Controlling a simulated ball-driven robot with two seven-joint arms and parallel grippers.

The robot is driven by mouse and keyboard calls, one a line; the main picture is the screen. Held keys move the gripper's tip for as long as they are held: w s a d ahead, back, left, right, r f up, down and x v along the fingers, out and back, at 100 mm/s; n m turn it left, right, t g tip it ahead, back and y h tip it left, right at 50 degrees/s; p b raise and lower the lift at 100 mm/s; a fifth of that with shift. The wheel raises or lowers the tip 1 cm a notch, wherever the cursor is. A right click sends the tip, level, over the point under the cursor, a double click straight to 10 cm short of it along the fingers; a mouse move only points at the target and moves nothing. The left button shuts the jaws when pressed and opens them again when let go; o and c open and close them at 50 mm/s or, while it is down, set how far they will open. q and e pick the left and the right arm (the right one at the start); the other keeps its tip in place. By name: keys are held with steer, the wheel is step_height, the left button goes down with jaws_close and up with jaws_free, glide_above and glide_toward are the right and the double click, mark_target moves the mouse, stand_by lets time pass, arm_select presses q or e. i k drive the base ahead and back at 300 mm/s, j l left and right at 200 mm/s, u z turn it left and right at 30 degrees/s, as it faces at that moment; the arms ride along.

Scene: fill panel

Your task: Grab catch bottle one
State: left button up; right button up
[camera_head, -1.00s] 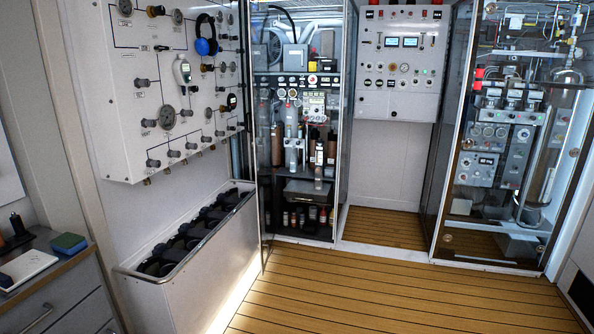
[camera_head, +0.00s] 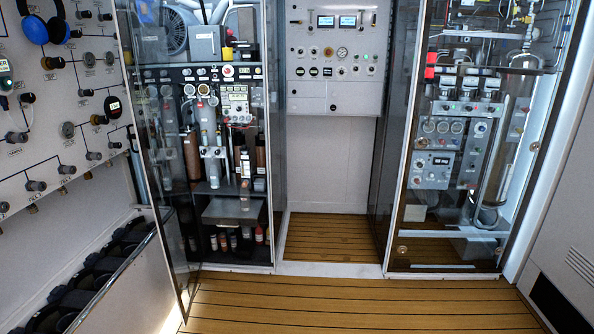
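Several bottles stand inside the left glass cabinet (camera_head: 228,270). A row of small bottles (camera_head: 232,240) with white and red parts is on its bottom shelf. A grey-white bottle (camera_head: 245,193) stands in front of a grey box (camera_head: 222,211) above them. Taller brown bottles stand on the level above, one at the left (camera_head: 192,155) and one at the right (camera_head: 260,165). I cannot tell which is catch bottle one. The cabinet's glass door (camera_head: 165,200) appears to stand partly open at the left. Neither of my grippers is in view.
A panel with knobs and blue headphones (camera_head: 45,28) is on the left wall, above a trough of dark holders (camera_head: 95,270). A grey control panel (camera_head: 333,60) hangs at the centre. A second glass cabinet (camera_head: 440,265) stands right. The wooden floor (camera_head: 350,305) is clear.

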mark_target(213, 173)
steer(key=i, duration=1.3)
steer(key=i+l+u, duration=0.1)
steer(key=i, duration=1.2)
